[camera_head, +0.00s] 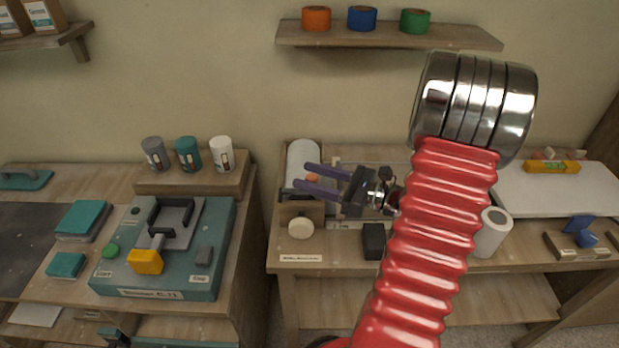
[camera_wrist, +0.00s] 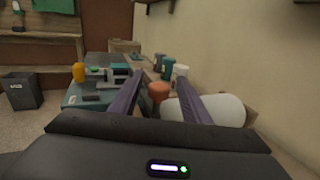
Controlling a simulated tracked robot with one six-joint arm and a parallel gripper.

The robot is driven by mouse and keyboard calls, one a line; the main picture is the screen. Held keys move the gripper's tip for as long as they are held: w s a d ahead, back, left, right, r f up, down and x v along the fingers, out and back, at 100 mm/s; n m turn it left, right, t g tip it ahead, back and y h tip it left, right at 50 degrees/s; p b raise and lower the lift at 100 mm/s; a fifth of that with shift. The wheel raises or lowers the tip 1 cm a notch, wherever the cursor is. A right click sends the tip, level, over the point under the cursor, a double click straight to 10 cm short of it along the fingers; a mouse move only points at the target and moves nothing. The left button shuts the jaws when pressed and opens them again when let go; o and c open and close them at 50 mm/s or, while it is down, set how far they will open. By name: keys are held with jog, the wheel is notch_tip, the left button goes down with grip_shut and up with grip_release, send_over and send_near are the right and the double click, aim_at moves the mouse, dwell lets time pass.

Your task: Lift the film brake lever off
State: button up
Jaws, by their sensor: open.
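An orange knob (camera_head: 312,178), which looks like the tip of the film brake lever, stands by a white film roll (camera_head: 303,152) at the left end of the right-hand bench. The rest of the lever is hidden. My gripper (camera_head: 303,177) is open, its two purple fingers pointing left over the bench, one on each side of the knob in the picture. In the wrist view the orange knob (camera_wrist: 158,91) also shows between the open fingers (camera_wrist: 159,84), with the white roll (camera_wrist: 215,110) behind the right finger. I see no clear contact with the knob.
A wooden block with a cream disc (camera_head: 300,228) and a dark block (camera_head: 374,241) stand near the bench's front. A teal machine (camera_head: 215,275) with a yellow part fills the left bench. Cups (camera_head: 188,154) stand on a riser. A shelf (camera_head: 400,37) hangs above.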

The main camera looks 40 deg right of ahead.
grip_shut()
dwell(0.4)
